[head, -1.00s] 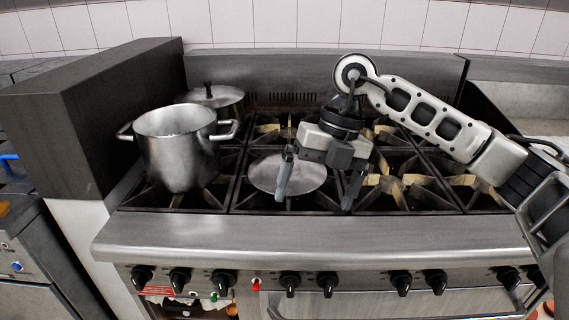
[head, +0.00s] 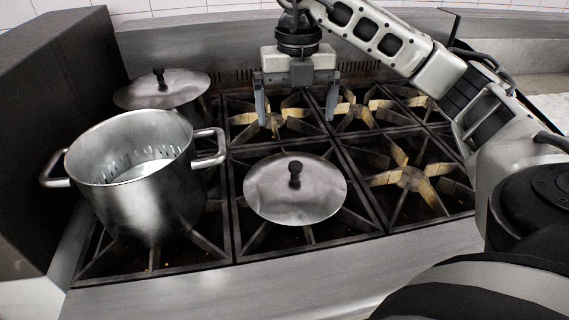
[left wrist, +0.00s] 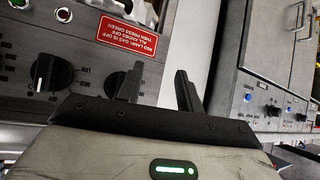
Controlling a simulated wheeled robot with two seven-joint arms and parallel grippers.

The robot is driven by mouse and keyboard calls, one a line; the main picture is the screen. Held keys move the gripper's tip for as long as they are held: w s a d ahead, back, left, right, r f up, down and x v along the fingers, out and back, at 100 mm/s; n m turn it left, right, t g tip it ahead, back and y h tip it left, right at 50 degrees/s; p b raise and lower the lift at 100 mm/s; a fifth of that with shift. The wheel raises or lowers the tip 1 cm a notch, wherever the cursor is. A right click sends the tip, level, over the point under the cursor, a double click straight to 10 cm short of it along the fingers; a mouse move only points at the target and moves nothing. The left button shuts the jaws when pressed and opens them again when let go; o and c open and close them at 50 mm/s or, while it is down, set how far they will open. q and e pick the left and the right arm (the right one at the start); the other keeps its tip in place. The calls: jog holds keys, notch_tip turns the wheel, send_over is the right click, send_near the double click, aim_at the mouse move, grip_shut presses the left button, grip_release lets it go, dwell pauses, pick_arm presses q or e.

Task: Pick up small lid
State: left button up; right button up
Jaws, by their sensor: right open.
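A small round steel lid (head: 268,195) with a black knob lies flat on the front middle burner grate in the head view. My right gripper (head: 294,117) is open and empty, beyond the lid and above the rear burners, with its fingers pointing down. Another lid (head: 150,93), also steel with a black knob, sits on a pot at the back left. My left gripper (left wrist: 160,88) shows in the left wrist view with its two fingers apart and nothing between them, facing the stove's front panel. It does not show in the head view.
A large open steel pot (head: 150,200) with two side handles stands on the front left burner, left of the small lid. A dark upright panel (head: 50,110) borders the stove's left side. The front right grate (head: 410,178) is empty.

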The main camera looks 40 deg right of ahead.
aim_at(296, 165)
notch_tip(296, 165, down, 8)
jog(key=shift+s+f+b, duration=0.15)
jog(key=shift+f+b, duration=0.05)
jog(key=shift+b, duration=1)
jog(key=shift+w+d+f+p, duration=0.1)
jog(key=shift+f+p, duration=0.15)
jog(key=shift+f, duration=1.2)
jog(key=shift+w+d+f+p, duration=0.1)
jog(key=shift+f+p, duration=0.1)
jog(key=shift+f, duration=1.2)
jog(key=shift+s+a, duration=0.1)
grip_shut()
